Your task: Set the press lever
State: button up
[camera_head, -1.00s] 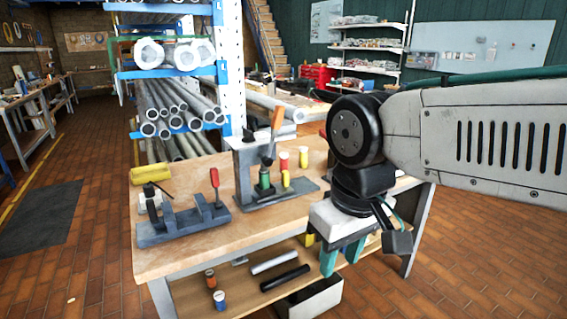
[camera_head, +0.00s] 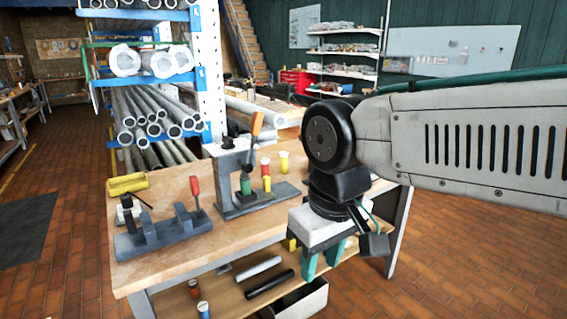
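The press (camera_head: 227,178) is a grey upright frame on a flat base, standing on the wooden workbench (camera_head: 180,245). Its lever (camera_head: 256,128) has an orange-brown handle that points up and leans slightly right. A green and dark cylindrical part (camera_head: 245,184) sits under the press head. My gripper (camera_head: 322,264) has teal fingers pointing down, with a gap between them and nothing seen held. It hangs to the right of and nearer than the press, by the bench's front edge, apart from the lever.
A grey clamp fixture with a red handle (camera_head: 195,190) and a yellow block (camera_head: 128,184) stand left of the press. Red and yellow cylinders (camera_head: 266,168) stand right of it. The lower shelf (camera_head: 225,285) holds rods and small cylinders. A pipe rack (camera_head: 207,90) stands behind.

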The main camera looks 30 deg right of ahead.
aim_at(258, 119)
jog(key=u, duration=0.15)
jog(key=k, duration=0.4)
jog(key=z, duration=1)
jog(key=i, duration=1.35)
jog(key=u, duration=0.85)
